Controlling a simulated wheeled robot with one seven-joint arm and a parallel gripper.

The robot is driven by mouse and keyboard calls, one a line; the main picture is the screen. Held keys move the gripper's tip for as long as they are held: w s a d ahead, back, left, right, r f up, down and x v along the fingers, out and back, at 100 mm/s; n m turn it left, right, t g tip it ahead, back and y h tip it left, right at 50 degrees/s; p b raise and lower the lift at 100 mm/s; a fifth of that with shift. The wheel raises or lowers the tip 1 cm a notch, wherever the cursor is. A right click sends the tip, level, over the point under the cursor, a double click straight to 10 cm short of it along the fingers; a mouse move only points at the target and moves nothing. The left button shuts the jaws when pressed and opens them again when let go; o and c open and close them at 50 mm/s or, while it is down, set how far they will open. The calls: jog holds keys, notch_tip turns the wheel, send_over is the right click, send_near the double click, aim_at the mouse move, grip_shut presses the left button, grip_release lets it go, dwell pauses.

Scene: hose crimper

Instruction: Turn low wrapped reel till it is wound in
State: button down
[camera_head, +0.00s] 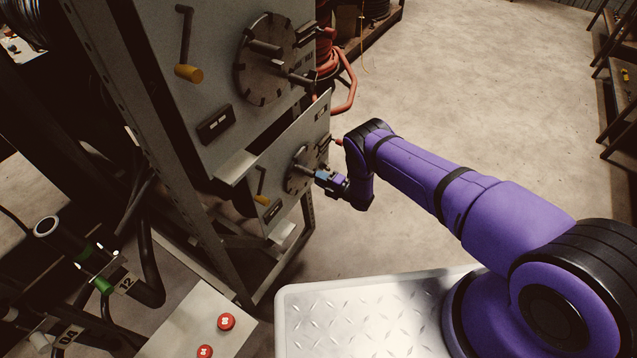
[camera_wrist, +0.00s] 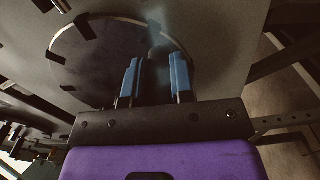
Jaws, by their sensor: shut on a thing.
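The low reel (camera_head: 297,183) is a dark round disc with notches at its rim, set on the lower grey panel of a tall metal frame. It fills much of the upper wrist view (camera_wrist: 95,60). My gripper (camera_head: 320,175) is at the right part of the disc's face. Its blue fingers (camera_wrist: 155,78) are shut on a grey peg (camera_wrist: 157,52) that stands out from the disc. The fingers hide part of the peg. How much is wound on this reel cannot be told.
A larger disc (camera_head: 265,75) is on the panel above, with red hose (camera_head: 346,88) hanging at its right. Yellow-ended cranks (camera_head: 188,73) (camera_head: 262,199) are on both panels. A pedestal with red buttons (camera_head: 226,321) stands at the lower left.

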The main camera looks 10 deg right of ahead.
jog(key=shift+w+d+r, duration=0.25)
jog(key=shift+w+d, duration=0.1)
dwell(0.4)
jog(key=c, duration=1)
grip_release()
jog(key=shift+s, duration=0.1)
jog(key=v, duration=1)
jog(key=shift+s+d, duration=0.25)
jog(key=shift+s, duration=0.05)
